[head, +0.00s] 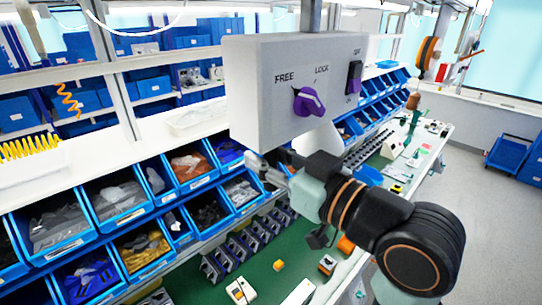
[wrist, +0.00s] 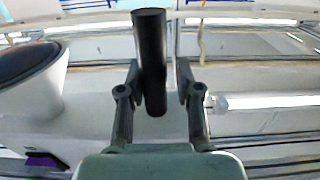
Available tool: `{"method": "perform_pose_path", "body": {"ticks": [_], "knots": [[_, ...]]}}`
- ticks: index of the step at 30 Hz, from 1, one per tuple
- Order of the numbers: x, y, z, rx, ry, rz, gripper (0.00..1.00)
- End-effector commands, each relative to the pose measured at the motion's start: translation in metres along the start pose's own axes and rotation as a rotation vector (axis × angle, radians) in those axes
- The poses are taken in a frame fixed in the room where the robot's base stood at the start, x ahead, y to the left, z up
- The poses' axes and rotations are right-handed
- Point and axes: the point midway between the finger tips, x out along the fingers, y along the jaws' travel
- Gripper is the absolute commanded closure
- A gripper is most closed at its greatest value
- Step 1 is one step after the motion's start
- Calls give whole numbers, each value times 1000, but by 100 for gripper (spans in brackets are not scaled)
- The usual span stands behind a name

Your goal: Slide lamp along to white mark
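A grey box (head: 250,100) hangs in the middle of the head view, with a purple knob (head: 308,101) below the labels FREE and LOCK. My gripper (head: 262,168) is below the box. In the wrist view, a black rod (wrist: 150,60) stands between the fingers of my gripper (wrist: 160,90). The left finger is close to it; a gap shows at the right finger, so the gripper looks open around it. I cannot make out the lamp or the white mark for certain.
Blue bins (head: 115,200) line the shelf behind and left of my arm. A green bench top (head: 205,288) with small parts lies below. In the wrist view, a white rounded body with a dark disc (wrist: 25,60) is at left and a bright tube (wrist: 260,102) at right.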

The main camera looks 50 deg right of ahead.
Motion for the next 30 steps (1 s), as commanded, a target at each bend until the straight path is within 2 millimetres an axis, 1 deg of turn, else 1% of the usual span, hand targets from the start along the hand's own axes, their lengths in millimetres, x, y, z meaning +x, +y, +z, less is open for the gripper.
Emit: {"method": "perform_pose_path", "body": {"ticks": [1, 2, 3, 11, 14, 17, 21, 24, 27, 30], "knots": [[0, 0, -1, -1, 1, -1, 58], [0, 0, -1, -1, 1, 0, 53], [0, 0, 0, 0, 1, 1, 51], [-1, 2, 0, 1, -1, 4, 51], [-9, 2, 0, 0, 0, 6, 51], [-28, 3, 0, -2, 0, 8, 51], [-65, 3, 0, -1, 1, 10, 51], [-88, 2, 0, -1, 0, 9, 51], [-106, 2, 0, -1, 1, 7, 51], [-116, 1, 0, -1, 0, 4, 51]]}}
